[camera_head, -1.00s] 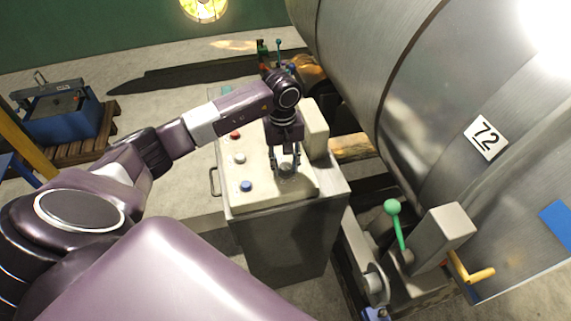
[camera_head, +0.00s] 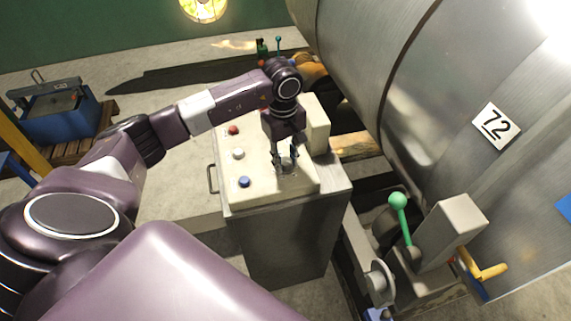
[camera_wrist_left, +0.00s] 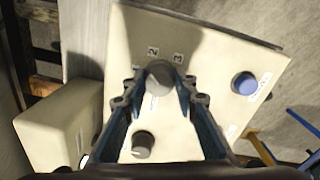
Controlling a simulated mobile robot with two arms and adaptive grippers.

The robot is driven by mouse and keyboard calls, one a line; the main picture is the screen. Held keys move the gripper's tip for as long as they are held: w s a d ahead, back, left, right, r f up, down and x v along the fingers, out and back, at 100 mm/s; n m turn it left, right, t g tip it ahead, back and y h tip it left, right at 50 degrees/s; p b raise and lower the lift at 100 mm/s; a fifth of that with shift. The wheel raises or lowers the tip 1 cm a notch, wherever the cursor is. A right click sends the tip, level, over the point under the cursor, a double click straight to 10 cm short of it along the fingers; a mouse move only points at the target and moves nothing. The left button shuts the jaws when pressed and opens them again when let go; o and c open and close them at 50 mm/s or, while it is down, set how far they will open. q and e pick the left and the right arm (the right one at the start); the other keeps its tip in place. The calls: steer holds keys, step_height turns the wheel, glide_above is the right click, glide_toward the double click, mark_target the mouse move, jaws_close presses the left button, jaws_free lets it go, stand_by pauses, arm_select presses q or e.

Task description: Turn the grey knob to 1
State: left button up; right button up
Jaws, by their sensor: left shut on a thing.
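The grey knob (camera_wrist_left: 160,74) is on the cream top of a control console (camera_head: 262,188). In the left wrist view it sits between the two fingertips of my left gripper (camera_wrist_left: 160,84), which are shut on its sides. The digits 2 and 3 are printed beyond the knob; I cannot make out a 1 or exactly where the knob points. In the head view my left gripper (camera_head: 285,168) reaches down onto the console and largely hides the knob. My right gripper is not in view.
A blue button (camera_head: 244,182), a white button (camera_head: 238,153) and a red button (camera_head: 233,130) line the console's left side. A raised cream box (camera_head: 314,122) stands close right of the gripper.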

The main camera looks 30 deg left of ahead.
mark_target(285, 163)
arm_select(q)
steer(key=n+b, duration=0.2)
steer(key=n, duration=0.2)
steer(key=shift+w+b, duration=0.1)
steer(key=shift+b, duration=0.25)
steer(key=shift+n+b, duration=0.7)
steer(key=shift+n, duration=1)
steer(key=shift+r, duration=0.1)
steer(key=o, duration=1.2)
steer(key=shift+c, duration=0.2)
step_height(285, 163, up, 12)
steer(key=shift+s+d, duration=0.15)
steer(key=shift+s, duration=0.1)
